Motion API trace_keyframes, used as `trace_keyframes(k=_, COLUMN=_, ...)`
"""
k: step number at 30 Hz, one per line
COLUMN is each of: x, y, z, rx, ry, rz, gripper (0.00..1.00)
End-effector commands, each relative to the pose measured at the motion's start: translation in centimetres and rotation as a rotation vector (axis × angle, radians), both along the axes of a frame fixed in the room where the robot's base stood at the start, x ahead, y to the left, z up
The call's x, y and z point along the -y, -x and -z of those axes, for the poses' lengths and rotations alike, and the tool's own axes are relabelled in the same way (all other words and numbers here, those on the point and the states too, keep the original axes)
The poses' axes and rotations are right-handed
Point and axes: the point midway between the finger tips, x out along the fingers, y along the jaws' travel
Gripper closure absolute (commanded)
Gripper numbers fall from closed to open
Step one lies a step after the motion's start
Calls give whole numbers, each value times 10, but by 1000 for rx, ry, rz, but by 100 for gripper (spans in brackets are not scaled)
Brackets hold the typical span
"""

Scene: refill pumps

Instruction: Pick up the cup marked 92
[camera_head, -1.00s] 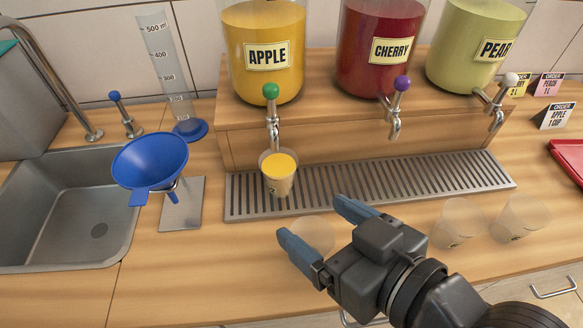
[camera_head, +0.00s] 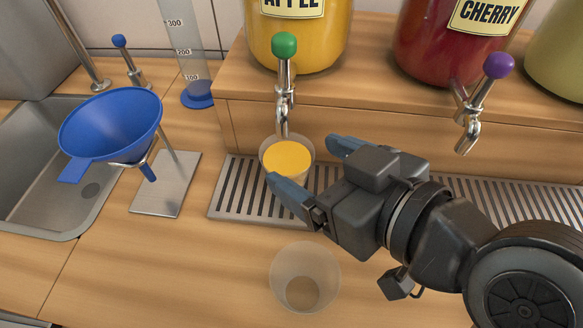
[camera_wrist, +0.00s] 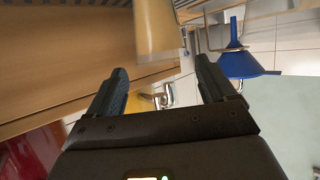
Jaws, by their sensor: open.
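A clear cup with yellow-orange juice (camera_head: 286,157) stands on the drip tray under the green-knobbed tap (camera_head: 285,75) of the apple dispenser. No number on it is readable now. In the wrist view the filled cup (camera_wrist: 156,28) appears between and just beyond my fingertips. My gripper (camera_head: 300,160) is open and empty, also seen in the wrist view (camera_wrist: 160,66). Its blue fingers are at the near right side of the cup; one finger overlaps the cup's lower part in the head view. I cannot tell whether they touch it. An empty clear cup (camera_head: 304,277) stands on the counter in front.
The slotted drip tray (camera_head: 228,199) runs along the wooden step. The cherry tap (camera_head: 470,122) is to the right. A blue funnel (camera_head: 110,125) on a metal stand, a sink (camera_head: 40,195) and a graduated cylinder (camera_head: 183,50) are to the left. The front-left counter is clear.

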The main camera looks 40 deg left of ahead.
Motion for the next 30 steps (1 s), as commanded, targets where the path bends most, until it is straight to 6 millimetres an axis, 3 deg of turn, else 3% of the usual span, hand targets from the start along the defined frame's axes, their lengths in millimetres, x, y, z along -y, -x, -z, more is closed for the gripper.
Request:
trace_keyframes(k=12, x=-45, y=-8, z=24, rx=-1, ry=0, rz=-1, gripper=16)
trace_keyframes(k=22, x=-51, y=-9, z=27, rx=0, ry=0, rz=1, gripper=16)
trace_keyframes(k=30, x=-50, y=-9, z=27, rx=-1, ry=0, rz=1, gripper=42)
